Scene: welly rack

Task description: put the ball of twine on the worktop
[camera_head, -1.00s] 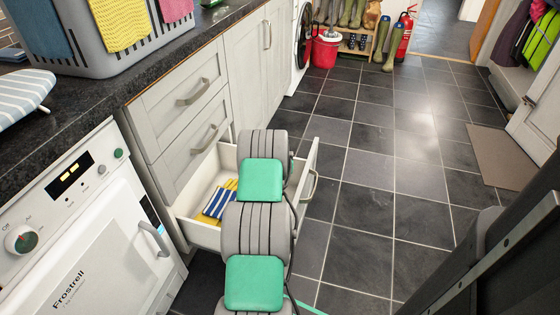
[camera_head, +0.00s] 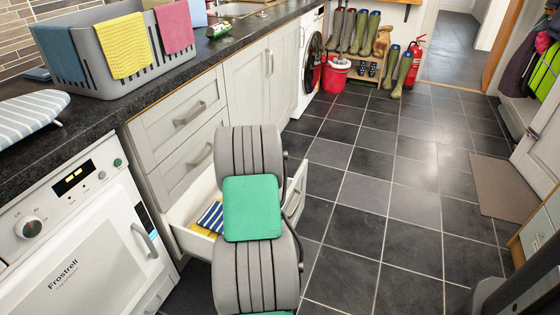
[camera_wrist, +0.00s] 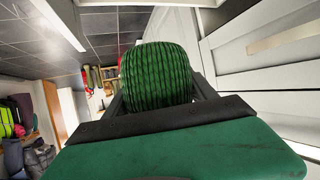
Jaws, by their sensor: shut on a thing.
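The ball of twine (camera_wrist: 155,75) is green and fills the middle of the wrist view. My gripper (camera_wrist: 157,92) is shut on it, with a dark finger on each side. In the head view my arm hides the gripper and the twine. The worktop (camera_head: 100,108) is dark and speckled and runs along the left above the cupboards. Bare worktop shows in front of the grey basket.
A grey basket (camera_head: 95,82) with cloths and a striped ironing board (camera_head: 30,112) stand on the worktop. An open drawer (camera_head: 180,213) holding folded cloths juts out below it, beside my arm. Tiled floor (camera_head: 370,200) is clear to the right.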

